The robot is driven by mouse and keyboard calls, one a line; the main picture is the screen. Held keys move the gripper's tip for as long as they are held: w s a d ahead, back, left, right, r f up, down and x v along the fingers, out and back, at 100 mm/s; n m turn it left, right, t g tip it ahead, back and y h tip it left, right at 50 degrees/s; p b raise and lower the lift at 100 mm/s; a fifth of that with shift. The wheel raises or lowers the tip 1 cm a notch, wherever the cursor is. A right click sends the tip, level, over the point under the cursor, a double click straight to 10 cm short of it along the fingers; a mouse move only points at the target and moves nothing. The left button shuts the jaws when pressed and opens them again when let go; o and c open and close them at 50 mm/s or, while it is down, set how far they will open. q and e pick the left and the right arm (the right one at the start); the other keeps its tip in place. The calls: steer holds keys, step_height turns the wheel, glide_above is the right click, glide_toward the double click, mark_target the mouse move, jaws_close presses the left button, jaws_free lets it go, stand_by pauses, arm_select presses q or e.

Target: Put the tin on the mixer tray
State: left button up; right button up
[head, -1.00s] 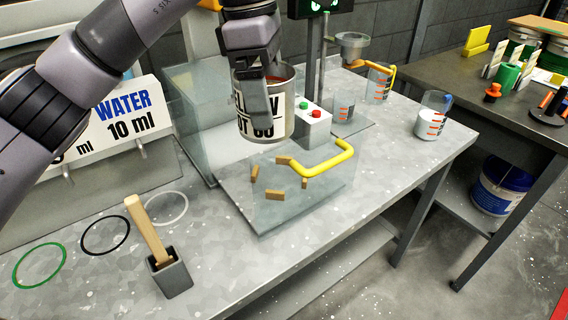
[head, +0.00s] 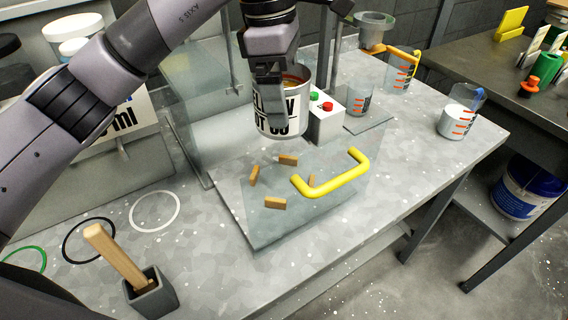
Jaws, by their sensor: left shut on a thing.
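The tin (head: 279,112) is a metal can with a white label and black lettering. My left gripper (head: 270,95) is shut on its near wall and holds it upright in the air. The mixer tray seems to be the grey plate with several small wooden blocks (head: 275,203) on it, behind a clear panel with a yellow handle (head: 333,176). In the picture the tin is above and behind these blocks, left of the button box. My right gripper does not show.
Measuring beakers (head: 459,118) stand farther right. A wooden-handled tool in a grey holder (head: 150,290) and coloured rings (head: 155,211) are at the front left.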

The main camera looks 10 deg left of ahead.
arm_select(q)
step_height(320, 180, down, 14)
steer(key=shift+f, duration=0.2)
stand_by(0.4)
steer(key=shift+f, duration=0.15)
steer(key=o, duration=1.2)
steer(key=r, duration=0.4)
steer(key=a+r, duration=0.1)
steer(key=r, duration=0.7)
steer(key=shift+a, duration=0.4)
